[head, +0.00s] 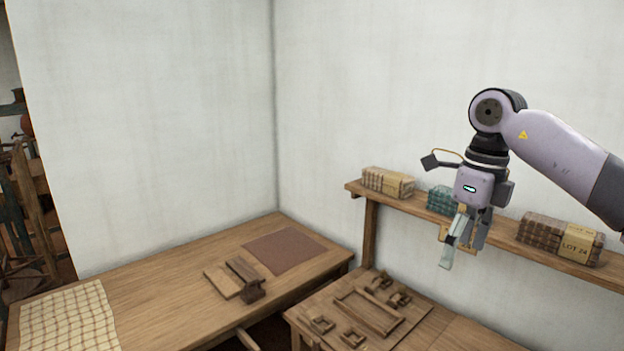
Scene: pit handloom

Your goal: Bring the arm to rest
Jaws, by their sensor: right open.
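My right arm comes in from the right, raised in front of the back wall. My right gripper (460,245) points downward, open and empty, in front of the wall shelf and above the right-hand table. It partly covers a teal bundle on the shelf. I cannot tell from this view how far it is from the shelf edge. My left gripper is not in view.
A wooden shelf (400,205) holds a tan bundle (388,182), a teal bundle (440,199) and a brown bundle (560,238). A table (160,290) bears checked cloth (68,320), a brown mat (284,251) and a wooden block tool (245,277). A lower table (450,330) carries small wooden fixtures.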

